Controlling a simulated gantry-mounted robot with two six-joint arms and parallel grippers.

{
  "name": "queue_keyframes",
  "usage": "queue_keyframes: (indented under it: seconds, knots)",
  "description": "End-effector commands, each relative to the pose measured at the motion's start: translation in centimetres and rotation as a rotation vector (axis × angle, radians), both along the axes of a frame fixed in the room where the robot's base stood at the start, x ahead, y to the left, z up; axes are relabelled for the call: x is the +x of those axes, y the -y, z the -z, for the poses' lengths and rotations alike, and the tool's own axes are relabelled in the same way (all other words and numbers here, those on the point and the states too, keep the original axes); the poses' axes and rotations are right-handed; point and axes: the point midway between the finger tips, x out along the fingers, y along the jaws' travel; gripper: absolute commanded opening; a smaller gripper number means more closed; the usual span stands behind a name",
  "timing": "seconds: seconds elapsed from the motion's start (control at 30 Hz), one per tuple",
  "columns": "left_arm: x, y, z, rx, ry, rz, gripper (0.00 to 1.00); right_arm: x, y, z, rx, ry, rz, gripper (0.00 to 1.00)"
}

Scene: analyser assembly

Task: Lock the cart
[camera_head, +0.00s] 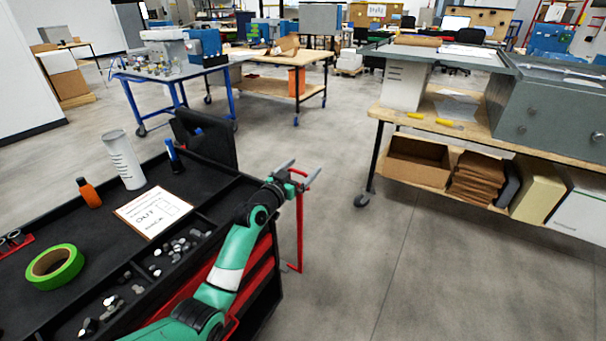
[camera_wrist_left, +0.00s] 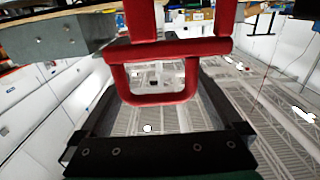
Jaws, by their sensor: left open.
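The cart (camera_head: 222,203) is dark, with a black tray top, at the lower left of the head view. A thin red bar (camera_head: 299,230) stands upright beside the cart's right side, with a short bend at its lower end. My left gripper (camera_head: 298,172) is open at the upper end of this bar. In the left wrist view, a red loop-shaped handle (camera_wrist_left: 158,100) lies between the dark, spread fingers of my left gripper (camera_wrist_left: 155,75). I cannot tell whether the fingers touch it. My right gripper is not in view.
On the cart are green tape (camera_head: 54,267), an orange bottle (camera_head: 88,192), a white cylinder (camera_head: 124,160), a paper sign (camera_head: 152,211) and small parts in compartments. A wheeled workbench (camera_head: 468,137) stands at right. The floor between is clear.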

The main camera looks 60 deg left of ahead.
Motion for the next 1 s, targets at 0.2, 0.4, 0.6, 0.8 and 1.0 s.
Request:
queue_keyframes:
  seconds: [0.2, 0.4, 0.6, 0.8, 1.0]
  knots:
    - [0.73, -0.37, -0.05, 0.0, -0.001, 0.0, 1.0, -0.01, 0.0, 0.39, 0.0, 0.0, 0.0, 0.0]
    - [0.69, -0.36, -0.07, 0.0, 0.0, 0.0, 0.91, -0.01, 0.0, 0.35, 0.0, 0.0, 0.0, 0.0]
    - [0.67, -0.38, -0.06, 0.001, 0.0, 0.0, 0.55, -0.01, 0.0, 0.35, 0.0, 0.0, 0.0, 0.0]
    - [0.65, -0.4, -0.06, 0.001, 0.0, -0.001, 0.19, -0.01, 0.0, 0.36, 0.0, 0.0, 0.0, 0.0]
    - [0.63, -0.41, -0.06, 0.001, 0.0, -0.001, 0.0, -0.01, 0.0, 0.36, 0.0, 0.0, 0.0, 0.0]
